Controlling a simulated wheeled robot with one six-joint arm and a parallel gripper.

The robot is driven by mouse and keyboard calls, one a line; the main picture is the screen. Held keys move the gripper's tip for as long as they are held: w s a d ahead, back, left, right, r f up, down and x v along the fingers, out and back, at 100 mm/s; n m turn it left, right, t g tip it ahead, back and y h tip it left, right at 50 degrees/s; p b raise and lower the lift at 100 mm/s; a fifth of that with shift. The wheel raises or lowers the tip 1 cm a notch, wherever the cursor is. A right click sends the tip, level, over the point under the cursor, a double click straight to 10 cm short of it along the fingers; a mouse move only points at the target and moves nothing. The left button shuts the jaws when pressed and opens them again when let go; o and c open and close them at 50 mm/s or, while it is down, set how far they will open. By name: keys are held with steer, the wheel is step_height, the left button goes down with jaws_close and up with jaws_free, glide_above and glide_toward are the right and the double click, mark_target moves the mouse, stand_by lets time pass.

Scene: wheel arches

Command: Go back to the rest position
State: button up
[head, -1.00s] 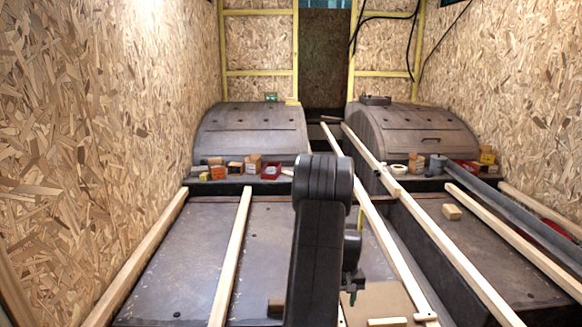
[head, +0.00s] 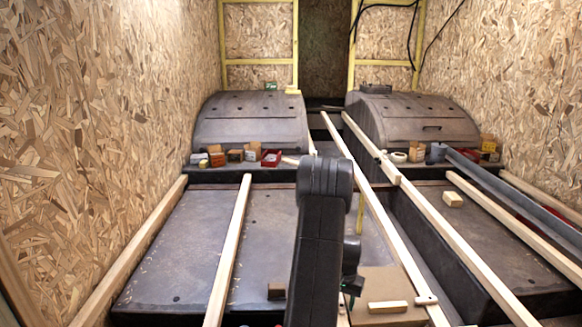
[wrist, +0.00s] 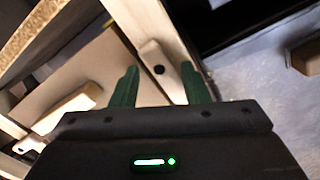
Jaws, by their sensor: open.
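My gripper (wrist: 160,85) shows in the wrist view with its two green fingers spread apart and nothing between them. Beyond the fingers is a light wooden batten (wrist: 148,30) with a dark round hole in it. A wooden block (head: 388,307) lies to the right of the gripper on a tan board (head: 385,285).
Two dark wheel arches (head: 252,120) (head: 412,122) stand at the back, with small boxes (head: 236,155) along the left one's foot. Long battens (head: 228,255) run along the floor. Chipboard walls (head: 95,110) close both sides. A small block (head: 453,198) lies at the right.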

steer(key=shift+m, duration=0.7)
steer(key=shift+r, duration=0.1)
